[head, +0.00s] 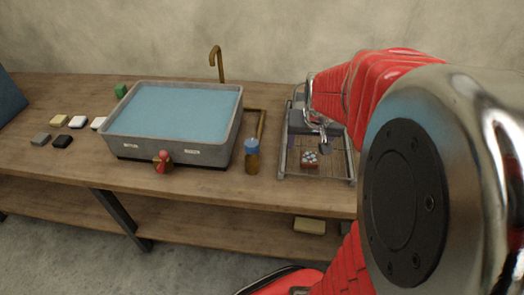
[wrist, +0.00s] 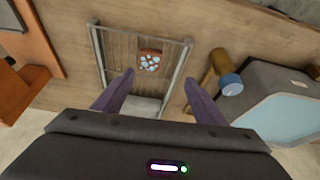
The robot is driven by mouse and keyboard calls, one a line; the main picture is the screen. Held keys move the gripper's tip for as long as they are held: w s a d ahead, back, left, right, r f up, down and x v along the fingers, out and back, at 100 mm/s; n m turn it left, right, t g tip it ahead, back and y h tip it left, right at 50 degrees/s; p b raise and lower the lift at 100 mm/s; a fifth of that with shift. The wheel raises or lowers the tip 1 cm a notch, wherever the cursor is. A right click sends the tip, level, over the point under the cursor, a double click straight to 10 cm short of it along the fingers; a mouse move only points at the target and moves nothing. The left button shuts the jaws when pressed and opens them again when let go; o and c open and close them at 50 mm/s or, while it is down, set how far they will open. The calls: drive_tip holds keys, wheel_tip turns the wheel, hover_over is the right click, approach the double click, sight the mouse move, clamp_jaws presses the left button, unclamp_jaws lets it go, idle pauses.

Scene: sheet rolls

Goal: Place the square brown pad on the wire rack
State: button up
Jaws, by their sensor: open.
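A square reddish-brown pad (head: 310,159) with pale spots on top lies flat on the bars of the wire rack (head: 318,179), towards its near end. In the wrist view the pad (wrist: 149,61) sits inside the rack's frame (wrist: 98,55), beyond my fingertips and apart from them. My gripper (wrist: 160,78) is open, its two purple fingers spread with nothing held between them. In the head view my gripper (head: 307,142) hangs over the rack behind the pad, partly hidden by my arm. A pale grey surface (wrist: 146,104) shows between the fingers; I cannot tell what it is.
A grey basin of blue water (head: 175,112) stands left of the rack. An amber bottle with a blue cap (head: 251,157) and a red bird-like figure (head: 162,162) stand near the bench's front edge. Several small pads (head: 62,142) lie far left. A yellowish block (head: 309,225) lies on the lower shelf.

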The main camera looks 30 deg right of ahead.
drive_tip(key=s+a+r+n+y, duration=0.1)
drive_tip(key=s+a+r+n, duration=0.2)
drive_tip(key=a, duration=0.8)
drive_tip(key=s+a+r+n+t+y, duration=0.1)
drive_tip(key=s+a+r+n, duration=0.2)
drive_tip(key=a, duration=0.8)
drive_tip(key=s+r, duration=0.2)
drive_tip(key=s, duration=0.2)
drive_tip(key=shift+s+a+r+t, duration=0.25)
drive_tip(key=shift+s+t, duration=0.05)
